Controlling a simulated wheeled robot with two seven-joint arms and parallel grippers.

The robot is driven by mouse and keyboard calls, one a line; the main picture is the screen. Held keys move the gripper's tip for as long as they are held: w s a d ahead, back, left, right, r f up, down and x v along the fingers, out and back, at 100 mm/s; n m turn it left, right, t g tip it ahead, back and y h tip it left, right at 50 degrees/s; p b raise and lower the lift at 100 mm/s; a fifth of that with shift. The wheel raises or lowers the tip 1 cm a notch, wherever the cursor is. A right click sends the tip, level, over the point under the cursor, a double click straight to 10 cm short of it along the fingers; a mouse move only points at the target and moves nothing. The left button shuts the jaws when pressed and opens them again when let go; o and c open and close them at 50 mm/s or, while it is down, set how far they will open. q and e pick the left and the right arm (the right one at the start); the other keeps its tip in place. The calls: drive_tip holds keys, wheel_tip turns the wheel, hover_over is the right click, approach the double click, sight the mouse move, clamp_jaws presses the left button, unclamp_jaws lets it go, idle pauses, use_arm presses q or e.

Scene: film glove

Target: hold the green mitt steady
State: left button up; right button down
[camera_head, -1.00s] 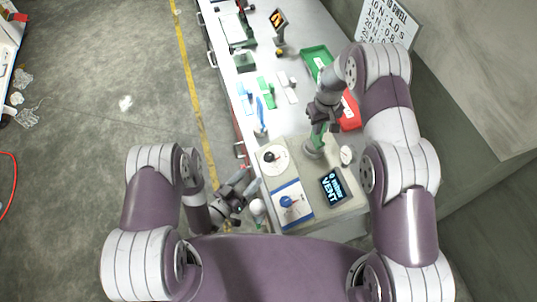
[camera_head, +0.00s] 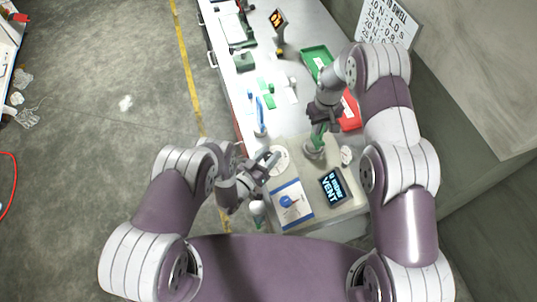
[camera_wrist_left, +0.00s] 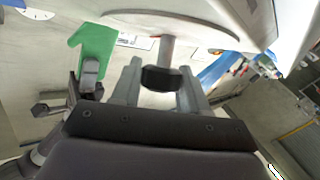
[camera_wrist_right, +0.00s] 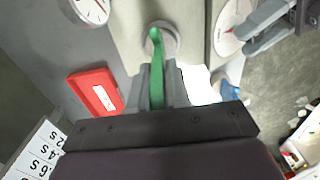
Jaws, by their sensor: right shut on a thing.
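The green mitt (camera_head: 317,135) is held by my right gripper (camera_head: 321,118) over a round grey post (camera_head: 314,152) on the pale bench board. In the right wrist view the mitt (camera_wrist_right: 157,80) stands between the closed fingers, its far end over the post (camera_wrist_right: 165,38); I cannot tell if they touch. My left gripper (camera_head: 270,160) is over the white round plate (camera_head: 281,153). In the left wrist view its fingers are apart, on either side of a black knob (camera_wrist_left: 162,78) on a grey stem. The mitt (camera_wrist_left: 93,42) shows there at upper left.
A dark display reading VENT (camera_head: 333,186) and a blue-and-white card (camera_head: 291,203) lie on the near board. A small round dial (camera_head: 346,155) is right of the post. Red (camera_head: 350,112) and green (camera_head: 316,58) trays stand behind. A white-topped item (camera_head: 257,208) is at the near left.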

sight(269, 156)
use_arm(q)
drive_tip(key=shift+h, duration=0.3)
drive_tip(key=m+g+h, duration=0.3)
drive_tip(key=m+h, duration=0.1)
drive_tip(key=m, duration=0.1)
drive_tip(key=m+g+h, duration=0.2)
drive_tip(key=m+g, duration=0.1)
drive_tip(key=m+g+h, duration=0.1)
drive_tip(key=m+g, duration=0.2)
drive_tip(key=shift+s+m+h, duration=0.1)
drive_tip(key=shift+m+h, duration=0.3)
drive_tip(key=shift+d+m+g, duration=0.1)
drive_tip(key=shift+m+g, duration=0.3)
drive_tip(key=o, duration=1)
drive_tip(key=shift+c, duration=0.2)
drive_tip(key=shift+r, duration=0.1)
wheel_tip(269, 156, up, 10)
drive_tip(key=shift+f, duration=0.1)
